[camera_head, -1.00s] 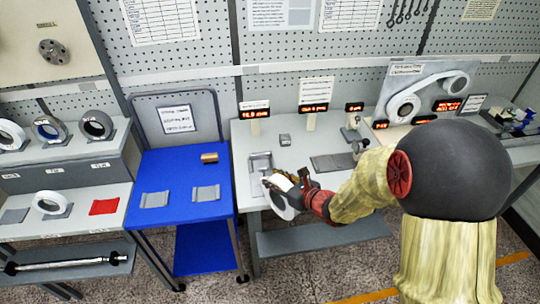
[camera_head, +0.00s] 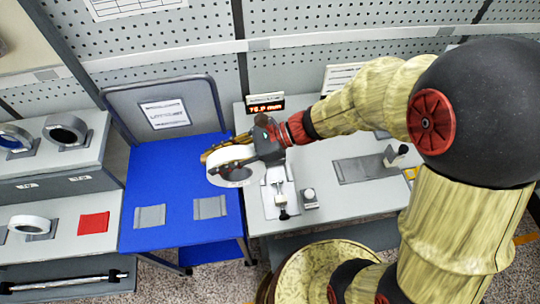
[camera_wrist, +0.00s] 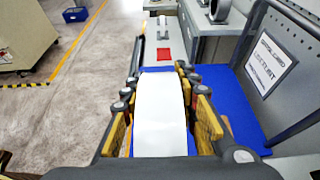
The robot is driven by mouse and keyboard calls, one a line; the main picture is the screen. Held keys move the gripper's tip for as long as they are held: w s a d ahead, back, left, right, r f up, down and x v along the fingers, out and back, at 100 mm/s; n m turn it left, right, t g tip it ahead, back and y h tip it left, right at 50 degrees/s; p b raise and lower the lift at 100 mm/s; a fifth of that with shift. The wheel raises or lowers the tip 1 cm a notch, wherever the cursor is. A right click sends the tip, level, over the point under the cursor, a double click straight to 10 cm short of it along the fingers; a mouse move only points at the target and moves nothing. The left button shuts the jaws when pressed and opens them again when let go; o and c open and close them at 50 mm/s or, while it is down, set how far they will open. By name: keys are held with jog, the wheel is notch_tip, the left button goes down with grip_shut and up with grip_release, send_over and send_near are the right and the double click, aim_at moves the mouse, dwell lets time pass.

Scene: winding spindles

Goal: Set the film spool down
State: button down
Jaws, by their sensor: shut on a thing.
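My gripper (camera_head: 238,150) is shut on the white film spool (camera_head: 230,156), one finger on each side of it. The spool is held above the right part of the blue table (camera_head: 178,240), near the grey workbench. In the wrist view the spool (camera_wrist: 160,115) fills the gap between the yellow finger pads (camera_wrist: 205,120). On the blue table are two grey cradles, a left one (camera_head: 150,216) and a right one (camera_head: 210,207); both look empty. The spool is up and behind the right cradle, apart from it. The gripper hides part of the table behind it.
A grey upright panel with a sign (camera_head: 165,114) stands at the blue table's back. To the left, a shelf holds spools (camera_head: 65,130) and a red pad (camera_head: 93,223). The grey workbench (camera_head: 330,205) on the right carries a small fixture (camera_head: 280,195) and a display (camera_head: 264,104).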

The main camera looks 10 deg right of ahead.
jog(key=w+d+f+b, duration=0.4)
jog(key=w+d+f, duration=0.2)
jog(key=d+f, duration=0.6)
jog(key=shift+w+f+b, duration=0.4)
jog(key=shift+f, duration=0.1)
jog(key=c, duration=1.4)
grip_release()
